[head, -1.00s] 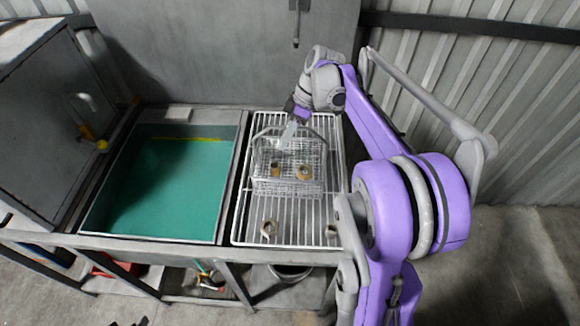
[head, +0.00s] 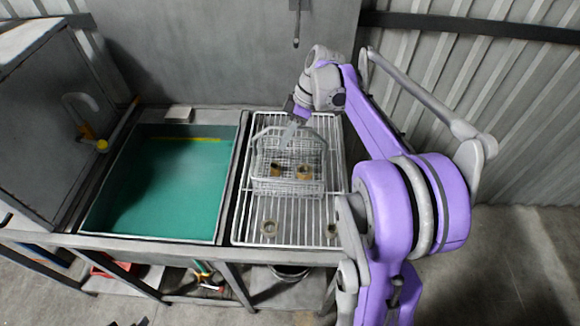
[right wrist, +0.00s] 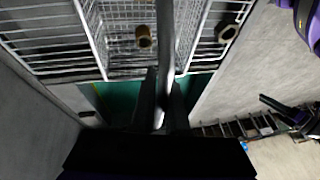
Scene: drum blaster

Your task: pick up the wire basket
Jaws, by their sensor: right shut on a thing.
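The wire basket (head: 288,187) is a grey mesh basket with a raised handle, upright on the wire rack. Two brownish ring-shaped parts (head: 304,173) lie in it. My right gripper (head: 290,134) is over the basket, at its handle. In the right wrist view the basket (right wrist: 118,30) is partly hidden behind the handle bar. There my right gripper (right wrist: 161,103) is shut on this bar, with one finger on each side. My left gripper does not show clearly in either view.
A green-bottomed basin (head: 150,195) is to the left. A grey wall panel (head: 225,50) stands behind. A grey cabinet (head: 45,110) stands at the far left.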

